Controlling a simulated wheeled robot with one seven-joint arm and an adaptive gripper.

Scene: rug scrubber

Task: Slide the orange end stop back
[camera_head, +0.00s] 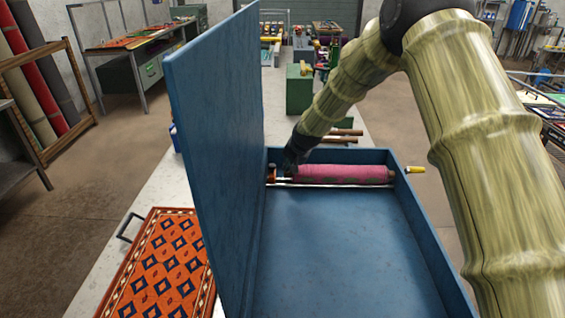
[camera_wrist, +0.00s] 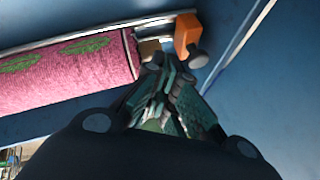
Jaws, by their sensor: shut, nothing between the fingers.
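The orange end stop (camera_wrist: 187,35) shows in the wrist view as a small orange block with a grey knob, at the end of a rail. In the head view the end stop (camera_head: 271,173) is a small orange spot at the left end of the pink roll. The pink roll with green patches (camera_wrist: 68,72) lies along the rail; it also shows in the head view (camera_head: 345,174). My gripper (camera_wrist: 160,75) is shut and empty, its tips close to the end stop and the roll's end. I cannot tell whether they touch. In the head view my gripper (camera_head: 291,168) partly hides this spot.
The roll lies at the back of a blue box (camera_head: 345,245) with a raised blue lid (camera_head: 215,150) at left. A yellow-tipped handle (camera_head: 414,170) sticks out at right. An orange patterned rug (camera_head: 165,265) lies left of the box. The box floor is clear.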

